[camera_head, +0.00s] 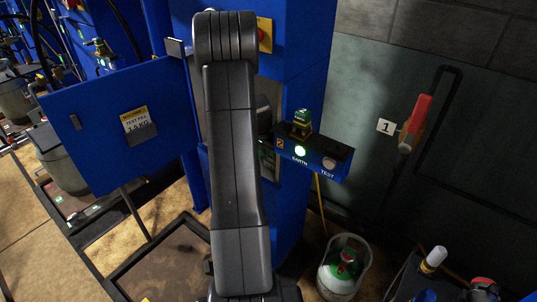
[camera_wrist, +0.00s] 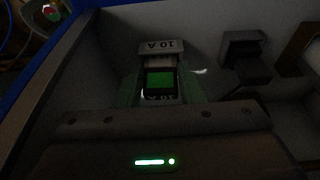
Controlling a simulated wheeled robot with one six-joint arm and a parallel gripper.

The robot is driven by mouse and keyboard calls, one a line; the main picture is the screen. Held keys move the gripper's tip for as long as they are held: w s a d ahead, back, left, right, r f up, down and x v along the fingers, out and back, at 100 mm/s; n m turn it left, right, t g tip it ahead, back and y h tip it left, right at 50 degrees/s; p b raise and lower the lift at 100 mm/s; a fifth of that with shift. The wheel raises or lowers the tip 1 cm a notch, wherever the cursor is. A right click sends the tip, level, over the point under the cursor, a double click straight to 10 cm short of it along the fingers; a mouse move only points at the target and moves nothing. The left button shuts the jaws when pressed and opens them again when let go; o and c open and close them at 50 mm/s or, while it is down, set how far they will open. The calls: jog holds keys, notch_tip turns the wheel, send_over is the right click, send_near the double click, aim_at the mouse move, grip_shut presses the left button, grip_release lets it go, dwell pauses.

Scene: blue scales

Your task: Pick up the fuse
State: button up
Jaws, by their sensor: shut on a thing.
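In the wrist view, the fuse (camera_wrist: 160,84) is a small dark piece with a bright green face and a "10 A" marking. My gripper (camera_wrist: 161,91) is shut on it, with a greenish finger on each side. A pale "10 A" label (camera_wrist: 161,46) is just beyond the fuse, inside a dim box. I cannot tell whether the fuse is still seated in a holder. In the head view my arm reaches into the blue cabinet (camera_head: 298,60), and my gripper and the fuse are hidden behind it.
Dark block-like fittings (camera_wrist: 245,55) are right of the fuse. The open blue cabinet door (camera_head: 85,150) is left of my arm. A blue shelf (camera_head: 315,155) with a lit EARTH button juts out on the right. A gas cylinder (camera_head: 340,275) stands below.

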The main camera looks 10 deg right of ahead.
aim_at(267, 161)
jog(key=r, duration=0.1)
jog(key=w+r, duration=0.1)
jog(key=r, duration=0.1)
jog(key=shift+w+a, duration=0.2)
jog(key=shift+a, duration=0.05)
grip_shut()
jog(key=a, duration=1.6)
jog(key=shift+s+a+f+b, duration=0.15)
jog(key=shift+a+b, duration=0.15)
jog(key=shift+a, duration=0.1)
jog(key=o, duration=1.5)
grip_release()
